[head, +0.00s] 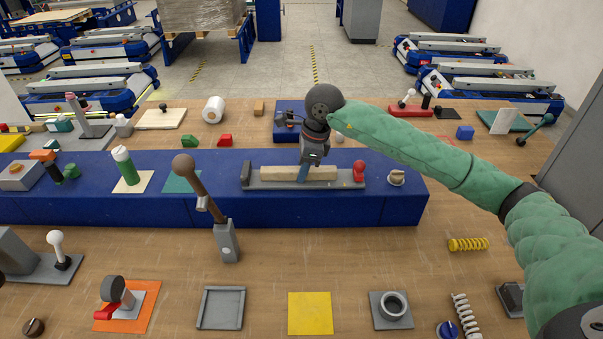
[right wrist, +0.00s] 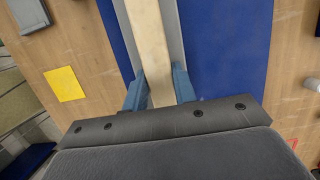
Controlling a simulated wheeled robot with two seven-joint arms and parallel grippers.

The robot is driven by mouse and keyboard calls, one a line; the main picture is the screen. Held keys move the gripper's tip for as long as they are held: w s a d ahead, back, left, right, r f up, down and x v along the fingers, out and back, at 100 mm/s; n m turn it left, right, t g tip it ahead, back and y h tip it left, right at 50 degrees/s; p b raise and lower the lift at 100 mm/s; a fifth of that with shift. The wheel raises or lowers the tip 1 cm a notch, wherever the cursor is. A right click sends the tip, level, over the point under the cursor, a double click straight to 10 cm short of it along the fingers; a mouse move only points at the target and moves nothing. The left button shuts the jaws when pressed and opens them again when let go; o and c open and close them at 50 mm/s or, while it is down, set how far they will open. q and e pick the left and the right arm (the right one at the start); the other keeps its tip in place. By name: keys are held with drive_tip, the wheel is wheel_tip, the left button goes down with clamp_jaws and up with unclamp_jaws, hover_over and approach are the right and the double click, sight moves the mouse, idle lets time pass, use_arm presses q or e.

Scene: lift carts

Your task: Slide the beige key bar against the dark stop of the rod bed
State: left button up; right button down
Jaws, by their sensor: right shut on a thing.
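The beige key bar (head: 276,173) lies lengthwise in the grey rod bed (head: 340,184) on the blue raised bench. The dark stop (head: 246,173) stands at the left end of the bed, with a small gap between it and the bar's left end. A red piece (head: 359,172) stands at the bed's right end. In the right wrist view the bar (right wrist: 150,40) runs between the blue fingers of the gripper (right wrist: 160,92). My left gripper is not in view.
A lever with a brown knob (head: 184,166) rises in front of the blue bench (head: 300,212), left of the bed. A small beige knob (head: 397,177) is right of the bed. Behind stand a white roll (head: 213,110) and red and green blocks. A yellow square (head: 310,313) lies in front.

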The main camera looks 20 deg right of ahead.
drive_tip(key=shift+w+a+b, duration=0.2)
drive_tip(key=shift+a+b, duration=0.15)
drive_tip(key=shift+a, duration=0.3)
drive_tip(key=shift+w+a+b, duration=0.15)
drive_tip(key=shift+a+b, duration=0.15)
drive_tip(key=shift+a, duration=0.3)
drive_tip(key=shift+b, duration=0.55)
drive_tip(key=shift+d, duration=0.1)
idle(0.3)
drive_tip(key=c, duration=1.1)
unclamp_jaws()
drive_tip(key=shift+o, duration=0.2)
drive_tip(key=shift+d+r, duration=0.1)
drive_tip(key=shift+r, duration=0.2)
drive_tip(key=b+v, duration=0.2)
drive_tip(key=v, duration=0.3)
drive_tip(key=shift+d+r, duration=0.15)
drive_tip(key=shift+r, duration=0.2)
drive_tip(key=shift+s+d+r+b, duration=0.1)
drive_tip(key=shift+r+b, duration=0.25)
drive_tip(key=shift+r, duration=0.3)
